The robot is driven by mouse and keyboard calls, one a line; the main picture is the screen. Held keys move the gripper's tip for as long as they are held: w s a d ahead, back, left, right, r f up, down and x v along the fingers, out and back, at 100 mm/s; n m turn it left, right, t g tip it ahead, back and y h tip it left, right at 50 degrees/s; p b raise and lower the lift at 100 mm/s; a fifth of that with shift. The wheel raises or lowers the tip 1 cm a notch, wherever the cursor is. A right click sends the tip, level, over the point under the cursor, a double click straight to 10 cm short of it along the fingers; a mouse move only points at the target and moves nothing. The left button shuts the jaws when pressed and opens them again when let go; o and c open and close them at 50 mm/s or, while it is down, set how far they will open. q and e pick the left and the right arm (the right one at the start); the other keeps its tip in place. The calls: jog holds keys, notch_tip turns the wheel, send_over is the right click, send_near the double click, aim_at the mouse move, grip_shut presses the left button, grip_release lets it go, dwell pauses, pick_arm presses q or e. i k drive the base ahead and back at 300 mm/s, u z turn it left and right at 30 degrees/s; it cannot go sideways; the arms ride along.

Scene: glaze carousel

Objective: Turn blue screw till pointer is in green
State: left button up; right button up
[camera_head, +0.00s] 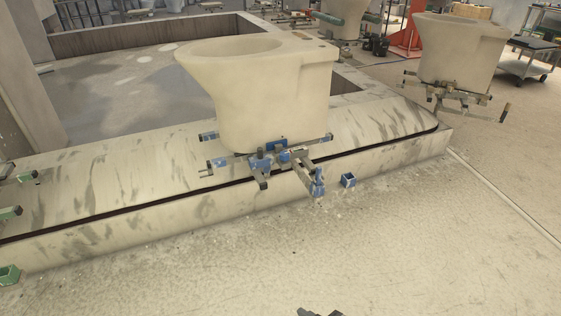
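A metal holder with blue fittings (262,160) sits under a cream ceramic toilet bowl (275,95) on the carousel's edge. A blue part (318,182) hangs at its front right end; I cannot tell whether it is the blue screw. A small blue square socket (348,180) stands out just to its right. No pointer or green zone can be made out at this size. A dark tip (320,312) shows at the bottom edge, possibly my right gripper, mostly cut off and apart from the holder. My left gripper is not seen.
The pale, stained carousel ledge (110,190) with a dark slot runs across the middle. Green-tipped holder parts (10,213) and a green square socket (9,275) are at the left. Another bowl (455,50) stands back right. The front floor (400,250) is clear.

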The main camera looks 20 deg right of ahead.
aim_at(285, 155)
jog(key=z, duration=0.35)
jog(key=k, duration=0.5)
jog(key=z, duration=0.85)
jog(key=i, duration=1.15)
jog(key=u, duration=1.15)
jog(key=i, duration=0.55)
jog(key=u, duration=0.5)
